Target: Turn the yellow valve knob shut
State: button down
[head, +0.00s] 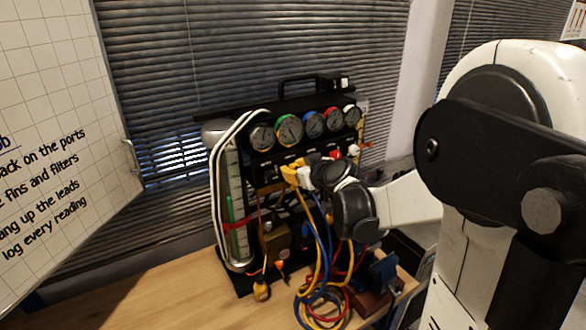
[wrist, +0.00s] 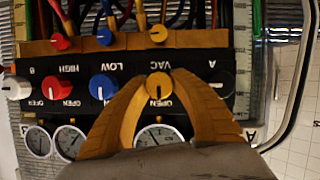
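In the wrist view, which shows the panel upside down, the yellow valve knob (wrist: 159,87) is on the black panel between the words VAC and OPEN. Its pale pointer mark stands about upright in the picture. My gripper (wrist: 159,80) has its two tan fingers on either side of this knob, with the tips close against its sides. It looks shut on the knob, though the exact contact is hard to see. In the head view my gripper (head: 292,174) is at the front of the gauge rig (head: 262,170), and the yellow knob is hidden there.
Hose fittings, including a yellow one (wrist: 158,33), line the tan strip. Coloured hoses (head: 325,265) hang below my gripper in the head view.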

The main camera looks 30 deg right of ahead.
dwell(0.3)
jog(key=m+y+b, duration=0.1)
jog(key=m+y, duration=0.1)
jog(key=shift+d+f+m, duration=0.1)
jog(key=shift+d+m, duration=0.05)
jog(key=shift+m, duration=0.25)
jog(key=m+y+b, duration=0.1)
jog(key=m+y, duration=0.1)
jog(key=m, duration=0.1)
jog(key=shift+b, duration=0.3)
jog(key=m+t+y+b, duration=0.1)
jog(key=m+y+b, duration=0.1)
jog(key=m, duration=0.1)
jog(key=shift+f, duration=0.1)
jog(key=m+t+y+b, duration=0.1)
jog(key=m+b, duration=0.1)
jog(key=m, duration=0.2)
jog(key=shift+b, duration=0.35)
jog(key=c, duration=1.1)
grip_release()
jog(key=shift+o, duration=0.2)
